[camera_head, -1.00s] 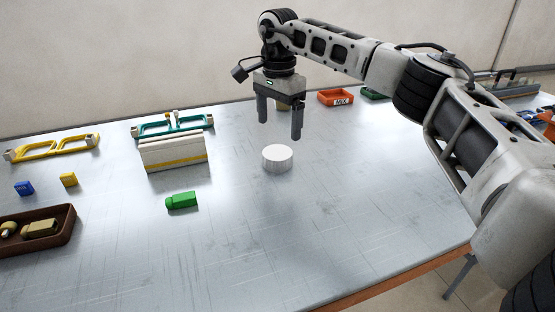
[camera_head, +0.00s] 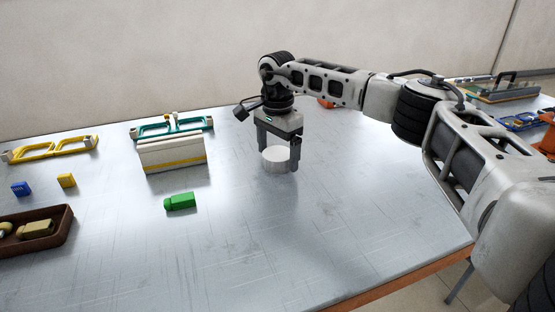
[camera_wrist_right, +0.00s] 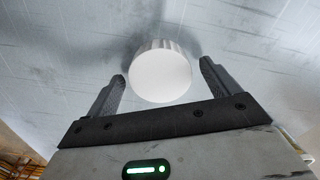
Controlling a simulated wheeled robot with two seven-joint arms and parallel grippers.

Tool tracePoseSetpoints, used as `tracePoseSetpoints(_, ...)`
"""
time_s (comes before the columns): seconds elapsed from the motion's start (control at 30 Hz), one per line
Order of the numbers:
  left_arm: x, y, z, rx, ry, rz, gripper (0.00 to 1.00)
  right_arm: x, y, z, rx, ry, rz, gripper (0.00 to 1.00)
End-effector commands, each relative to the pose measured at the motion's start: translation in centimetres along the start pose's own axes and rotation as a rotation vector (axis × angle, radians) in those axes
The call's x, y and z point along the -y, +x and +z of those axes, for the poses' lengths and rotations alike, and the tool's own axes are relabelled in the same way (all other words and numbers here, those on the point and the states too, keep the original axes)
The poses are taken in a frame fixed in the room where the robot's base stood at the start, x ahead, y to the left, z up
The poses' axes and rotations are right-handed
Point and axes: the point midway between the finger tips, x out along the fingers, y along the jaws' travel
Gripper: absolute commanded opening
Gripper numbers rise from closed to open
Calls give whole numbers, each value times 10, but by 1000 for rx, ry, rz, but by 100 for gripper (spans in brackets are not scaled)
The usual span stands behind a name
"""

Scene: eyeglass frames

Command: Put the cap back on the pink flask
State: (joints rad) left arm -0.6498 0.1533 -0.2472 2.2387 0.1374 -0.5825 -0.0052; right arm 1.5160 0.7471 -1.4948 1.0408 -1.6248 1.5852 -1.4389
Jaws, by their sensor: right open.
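A white, round, ribbed cap (camera_head: 274,161) sits on the metal table. My right gripper (camera_head: 279,163) points down at it, with its fingers low on either side of the cap. In the right wrist view the cap (camera_wrist_right: 160,76) shows its flat top between the two open fingers, with a visible gap on each side. No pink flask shows in either view. My left gripper is not in view.
A cream box (camera_head: 172,154) stands left of the cap, with a teal frame (camera_head: 150,130) behind it. A brown tray (camera_head: 64,226) and a yellow frame (camera_head: 50,150) are at the left. The table front is clear.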

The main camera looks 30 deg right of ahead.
Motion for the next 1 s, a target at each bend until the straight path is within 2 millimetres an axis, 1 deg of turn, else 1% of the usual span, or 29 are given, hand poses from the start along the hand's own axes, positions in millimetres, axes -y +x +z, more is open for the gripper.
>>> tracePoseSetpoints(0.03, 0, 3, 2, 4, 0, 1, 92, 0, 7, 0, 0, 1, 1, 88)
tracePoseSetpoints(0.1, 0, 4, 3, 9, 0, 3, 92, 0, 9, 0, 0, 1, -1, 88)
tracePoseSetpoints(0.37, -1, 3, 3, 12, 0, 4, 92, 0, 9, 0, 0, 1, -2, 88)
tracePoseSetpoints(0.4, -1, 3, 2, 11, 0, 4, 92, 0, 9, 0, 0, 1, -2, 85)
tracePoseSetpoints(0.47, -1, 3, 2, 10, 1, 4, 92, 0, 9, 0, 0, 1, -2, 69)
tracePoseSetpoints(0.5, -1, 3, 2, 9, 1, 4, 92, 0, 8, 0, 0, 1, -2, 57)
tracePoseSetpoints(0.57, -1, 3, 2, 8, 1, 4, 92, 0, 8, 0, 0, 1, -1, 41)
tracePoseSetpoints(0.87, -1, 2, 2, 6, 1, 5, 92, 0, 8, 0, 0, 1, -2, 40)
tracePoseSetpoints(1.0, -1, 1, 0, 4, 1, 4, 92, 0, 1, 0, 0, 1, -3, 40)
